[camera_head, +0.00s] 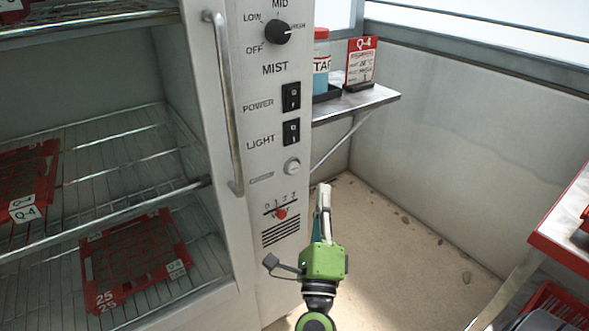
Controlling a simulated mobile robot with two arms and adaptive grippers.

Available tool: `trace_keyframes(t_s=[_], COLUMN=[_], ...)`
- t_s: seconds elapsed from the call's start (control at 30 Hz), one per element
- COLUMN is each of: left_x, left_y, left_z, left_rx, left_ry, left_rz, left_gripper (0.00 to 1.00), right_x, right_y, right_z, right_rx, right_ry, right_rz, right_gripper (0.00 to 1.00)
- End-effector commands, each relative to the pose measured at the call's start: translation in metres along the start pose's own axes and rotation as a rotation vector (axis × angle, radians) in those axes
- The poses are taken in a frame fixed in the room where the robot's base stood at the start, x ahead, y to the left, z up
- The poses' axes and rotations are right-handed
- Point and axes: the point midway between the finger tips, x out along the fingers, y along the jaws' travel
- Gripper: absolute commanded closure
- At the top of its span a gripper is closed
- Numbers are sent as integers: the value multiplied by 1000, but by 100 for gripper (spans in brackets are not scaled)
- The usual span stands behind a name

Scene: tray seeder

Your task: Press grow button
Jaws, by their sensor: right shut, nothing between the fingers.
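A round pale button (292,166) sits on the grey control panel (262,230) of the cabinet, below the LIGHT switch (291,132). A small label (261,176) lies beside it, too small to read, so I cannot tell if this is the grow button. My right gripper (323,188) points up and away, just right of the panel's edge and lower than the button. Its fingers are shut and empty, apart from the button. My left gripper is out of view.
The panel also has a MIST knob (278,32), a POWER switch (291,97) and a red slider (281,214). A vertical handle (229,110) stands left of it. Wire racks hold red trays (178,239). A wall shelf (360,101) juts out at right.

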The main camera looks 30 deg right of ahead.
Motion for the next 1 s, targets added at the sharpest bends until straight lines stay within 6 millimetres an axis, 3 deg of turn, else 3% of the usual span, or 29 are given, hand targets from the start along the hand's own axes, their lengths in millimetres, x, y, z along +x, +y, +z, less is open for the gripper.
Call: trace_keyframes(t_s=[0.27,0.43,1.0], left_x=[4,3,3], left_y=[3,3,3], left_z=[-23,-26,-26], left_rx=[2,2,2], left_ry=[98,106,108], left_rz=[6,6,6], left_gripper=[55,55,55], right_x=[29,41,48], right_y=[21,29,34], right_z=[21,30,35], right_rx=[3,2,1], right_ry=[-1,0,-1], right_rz=[-1,0,1], right_gripper=[100,100,100])
